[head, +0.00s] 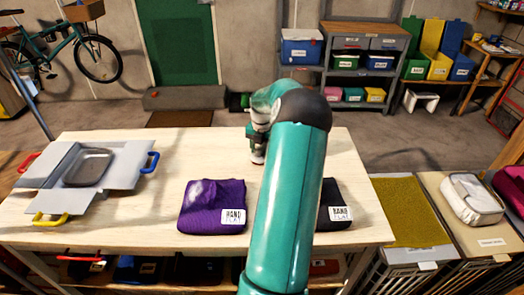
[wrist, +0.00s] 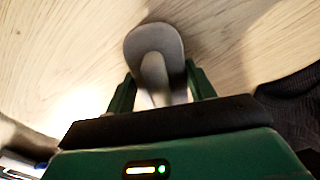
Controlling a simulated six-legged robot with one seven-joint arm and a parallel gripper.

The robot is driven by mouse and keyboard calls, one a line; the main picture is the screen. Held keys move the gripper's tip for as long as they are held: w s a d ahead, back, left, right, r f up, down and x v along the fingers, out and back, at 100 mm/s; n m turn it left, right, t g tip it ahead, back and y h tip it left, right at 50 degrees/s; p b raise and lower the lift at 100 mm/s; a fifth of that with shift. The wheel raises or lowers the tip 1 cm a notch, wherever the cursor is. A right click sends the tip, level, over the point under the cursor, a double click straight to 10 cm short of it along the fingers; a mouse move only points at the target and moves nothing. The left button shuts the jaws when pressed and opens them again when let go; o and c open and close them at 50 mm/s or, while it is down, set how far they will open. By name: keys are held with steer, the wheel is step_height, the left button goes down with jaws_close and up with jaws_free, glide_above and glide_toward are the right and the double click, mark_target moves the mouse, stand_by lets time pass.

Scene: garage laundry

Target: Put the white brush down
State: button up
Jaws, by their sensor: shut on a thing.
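The white brush (wrist: 153,40) shows in the wrist view as a pale grey-white oval head with a narrow handle. My gripper (wrist: 160,92) is shut on the handle, with one green finger on each side. The pale wooden table (wrist: 60,50) lies behind the brush; I cannot tell whether the brush touches it. In the head view my gripper (head: 257,150) is over the far middle part of the table (head: 110,235), partly hidden by my arm. The brush cannot be made out clearly there.
A purple folded cloth (head: 212,205) and a black folded cloth (head: 334,208) lie on the table, the black one partly behind my arm. A grey open box (head: 130,185) with coloured handles stands at the left, holding a grey tray (head: 88,167). Bare table lies between box and purple cloth.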

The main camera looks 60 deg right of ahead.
steer(key=shift+f, duration=0.5)
steer(key=o, duration=1)
steer(key=shift+f, duration=0.15)
steer(key=shift+o, duration=0.2)
steer(key=shift+s+f, duration=0.1)
steer(key=shift+s, duration=0.1)
steer(key=shift+a+f, duration=0.1)
steer(key=shift+s, duration=0.1)
steer(key=r, duration=1.3)
steer(key=shift+w+r, duration=0.2)
steer(key=shift+w, duration=0.1)
